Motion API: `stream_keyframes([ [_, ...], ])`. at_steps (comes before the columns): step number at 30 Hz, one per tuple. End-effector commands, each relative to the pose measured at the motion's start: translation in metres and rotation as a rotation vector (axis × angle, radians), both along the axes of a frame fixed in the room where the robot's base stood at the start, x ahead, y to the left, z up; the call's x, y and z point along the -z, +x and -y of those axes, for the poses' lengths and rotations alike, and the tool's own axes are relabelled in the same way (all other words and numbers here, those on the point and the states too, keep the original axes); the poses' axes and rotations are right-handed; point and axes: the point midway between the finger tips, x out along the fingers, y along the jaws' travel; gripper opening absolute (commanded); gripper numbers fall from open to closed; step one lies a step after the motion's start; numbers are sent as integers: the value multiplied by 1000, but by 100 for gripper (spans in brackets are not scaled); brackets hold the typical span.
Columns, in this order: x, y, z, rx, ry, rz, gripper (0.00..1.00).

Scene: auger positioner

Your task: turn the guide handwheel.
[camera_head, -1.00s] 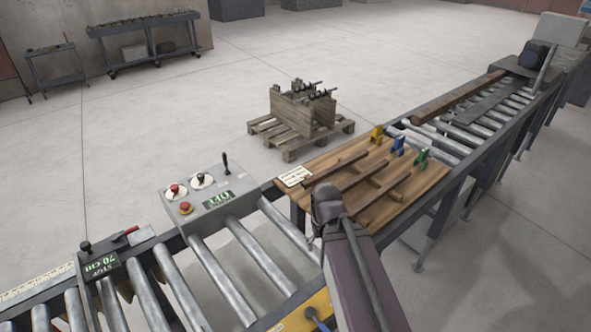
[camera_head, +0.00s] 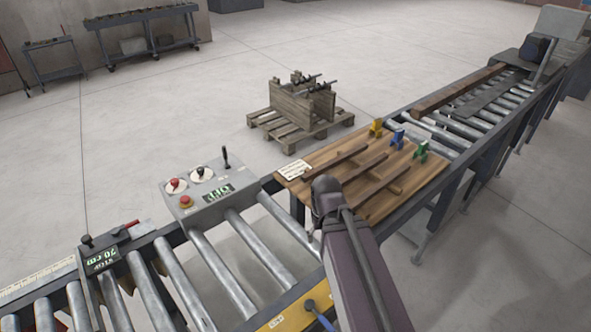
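No part is clearly marked as the guide handwheel. A dark round knob with a blue handle (camera_head: 311,306) sits on a yellow plate (camera_head: 286,320) on the near side of the roller conveyor, cut by the bottom edge. My arm (camera_head: 352,262) rises from the bottom right, just right of this plate, and bends over the conveyor near the wooden board. My gripper is not clearly visible; the arm hides what lies behind it. A grey control panel (camera_head: 240,185) on the far rail carries red and black knobs on pale discs, a red button, a lever and a green display.
A wooden board (camera_head: 425,180) with brown bars and yellow, blue and green clamps lies beyond my arm. The stop unit (camera_head: 101,259), reading 70 cm, stands at left by a scale. A pallet with a wooden crate (camera_head: 304,103) stands behind. Floor at right is clear.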

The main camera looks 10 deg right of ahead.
Motion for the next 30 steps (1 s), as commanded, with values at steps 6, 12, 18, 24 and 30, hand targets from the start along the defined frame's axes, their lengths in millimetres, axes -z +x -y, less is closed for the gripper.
stream_keyframes([
  [6, 0, 0, 0, 0, 0, 0, 77],
  [12, 8, 0, 0, 0, 0, 0, 77],
  [18, 33, 0, 0, 0, 0, 0, 77],
  [24, 65, 0, 0, 0, 0, 0, 77],
  [30, 88, 0, 0, -1, 0, 0, 77],
])
